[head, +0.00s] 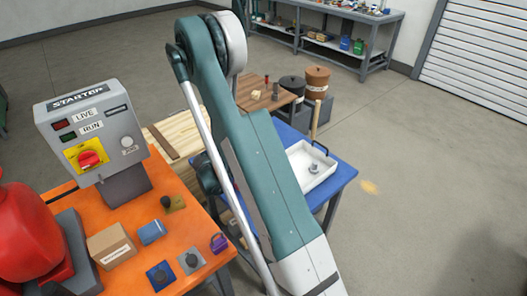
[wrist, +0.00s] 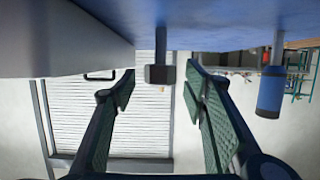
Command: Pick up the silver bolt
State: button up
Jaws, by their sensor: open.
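A grey metal bolt (wrist: 160,73) shows in the wrist view, where the picture is upside down. Its shank joins the blue table top (wrist: 215,15), and its blocky head points away from it. My gripper (wrist: 160,92) is open, with one green-padded finger on each side of the bolt and a gap to both. I cannot tell how far beyond the fingertips the bolt is. In the head view my arm hides the gripper and this bolt. A small grey piece (head: 313,168) lies in the white tray (head: 329,179); I cannot tell what it is.
The tray wall (wrist: 60,45) is close at the left in the wrist view, with a dark handle (wrist: 100,77). A blue-handled tool (wrist: 270,92) stands at the right. An orange bench (head: 130,275) holds a control box (head: 110,130) and several small parts.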

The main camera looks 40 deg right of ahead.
jog(key=shift+x, duration=1.3)
jog(key=c, duration=1)
jog(key=shift+r, duration=0.15)
jog(key=shift+r+p, duration=1.1)
jog(key=shift+r, duration=3.8)
